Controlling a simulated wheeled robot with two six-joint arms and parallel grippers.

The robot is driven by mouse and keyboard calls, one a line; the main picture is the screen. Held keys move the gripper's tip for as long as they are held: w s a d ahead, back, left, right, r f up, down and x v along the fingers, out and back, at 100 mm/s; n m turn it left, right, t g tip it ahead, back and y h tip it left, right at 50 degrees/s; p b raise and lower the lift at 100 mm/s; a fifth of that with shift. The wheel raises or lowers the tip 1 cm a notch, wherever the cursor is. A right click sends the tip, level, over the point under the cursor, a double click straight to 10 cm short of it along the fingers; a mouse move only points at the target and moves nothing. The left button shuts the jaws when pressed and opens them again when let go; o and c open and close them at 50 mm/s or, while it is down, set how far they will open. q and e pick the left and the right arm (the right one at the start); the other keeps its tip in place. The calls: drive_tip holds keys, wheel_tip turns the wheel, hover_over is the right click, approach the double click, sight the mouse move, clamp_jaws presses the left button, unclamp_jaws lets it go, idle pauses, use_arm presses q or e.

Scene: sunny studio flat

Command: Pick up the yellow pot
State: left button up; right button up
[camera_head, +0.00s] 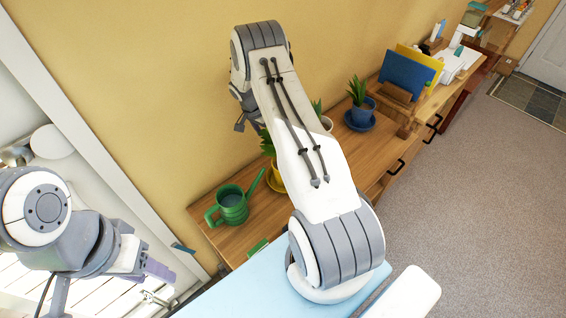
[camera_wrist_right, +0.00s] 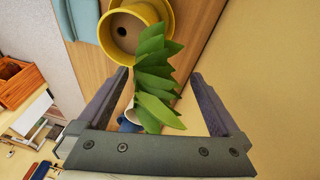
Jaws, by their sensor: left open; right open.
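The yellow pot (camera_head: 277,172) stands on the wooden sideboard, partly hidden behind my right arm in the head view. In the right wrist view, the yellow pot (camera_wrist_right: 104,32) is at the top, its round rim facing the camera, with a yellow saucer beside it. Green leaves (camera_wrist_right: 155,80) show below it, in front of and between the fingers of my right gripper (camera_wrist_right: 158,78). That gripper is open, with the pot beyond its fingertips and nothing gripped. My left gripper (camera_head: 157,284) is open and empty at lower left, away from the sideboard.
A green watering can (camera_head: 232,206) stands left of the pot on the sideboard (camera_head: 205,240). A white pot (camera_head: 326,123) and a blue potted plant (camera_head: 362,113) stand to the right. Blue and yellow folders (camera_head: 406,72) are farther right. A wall runs behind. Carpet (camera_head: 460,180) lies clear in front.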

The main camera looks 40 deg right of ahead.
drive_tip(key=p+x, duration=0.1)
drive_tip(key=x, duration=0.2)
drive_tip(key=shift+r, duration=0.1)
drive_tip(key=shift+d+f, duration=0.1)
drive_tip(key=shift+f, duration=0.15)
clamp_jaws()
use_arm(q)
wheel_tip(320, 180, up, 2)
drive_tip(key=shift+r, duration=0.25)
use_arm(e)
drive_tip(key=shift+r, duration=0.1)
